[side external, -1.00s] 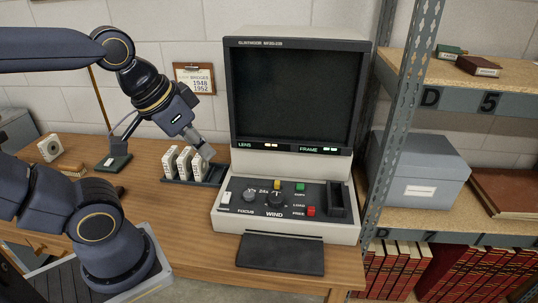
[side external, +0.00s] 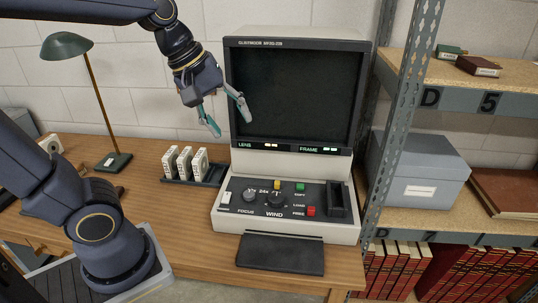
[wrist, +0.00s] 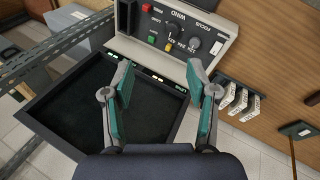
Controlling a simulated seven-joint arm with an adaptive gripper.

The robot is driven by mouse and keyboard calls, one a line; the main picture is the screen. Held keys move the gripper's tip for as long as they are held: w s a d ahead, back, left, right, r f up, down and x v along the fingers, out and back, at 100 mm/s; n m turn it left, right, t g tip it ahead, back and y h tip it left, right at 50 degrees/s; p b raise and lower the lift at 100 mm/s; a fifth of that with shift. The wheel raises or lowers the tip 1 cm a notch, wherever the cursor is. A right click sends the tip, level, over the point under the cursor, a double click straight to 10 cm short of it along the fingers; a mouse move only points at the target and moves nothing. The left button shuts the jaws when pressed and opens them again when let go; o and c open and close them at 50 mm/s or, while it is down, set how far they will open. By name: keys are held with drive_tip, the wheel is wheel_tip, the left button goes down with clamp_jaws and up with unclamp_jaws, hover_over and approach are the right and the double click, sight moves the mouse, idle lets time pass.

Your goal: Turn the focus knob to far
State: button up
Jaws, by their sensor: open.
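The focus knob (side external: 250,195) is a grey round knob at the left of the sloping control panel (side external: 232,207) on the microfilm reader (side external: 296,160). It also shows in the wrist view (wrist: 216,47), next to the darker wind knob (wrist: 195,44). Its pointer setting is too small to read. My gripper (side external: 224,116) is open and empty, raised in front of the left edge of the reader's dark screen (side external: 292,95), above and apart from the panel. In the wrist view its two fingers (wrist: 161,85) stand wide apart.
A rack of white film boxes (side external: 214,177) stands left of the reader. A metal shelf post (side external: 401,130) rises close on the right. A black flap (side external: 280,254) lies before the panel.

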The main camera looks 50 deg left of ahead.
drive_tip(key=w+a+f+n+g, duration=0.2)
drive_tip(key=w+a+f+n, duration=0.15)
drive_tip(key=w+n, duration=0.25)
drive_tip(key=n+g+y, duration=0.1)
drive_tip(key=n+g, duration=0.2)
drive_tip(key=n, duration=0.1)
hover_over(249, 193)
wheel_tip(249, 193, down, 10)
drive_tip(key=f, duration=0.1)
wheel_tip(249, 193, down, 17)
drive_tip(key=c, duration=1.2)
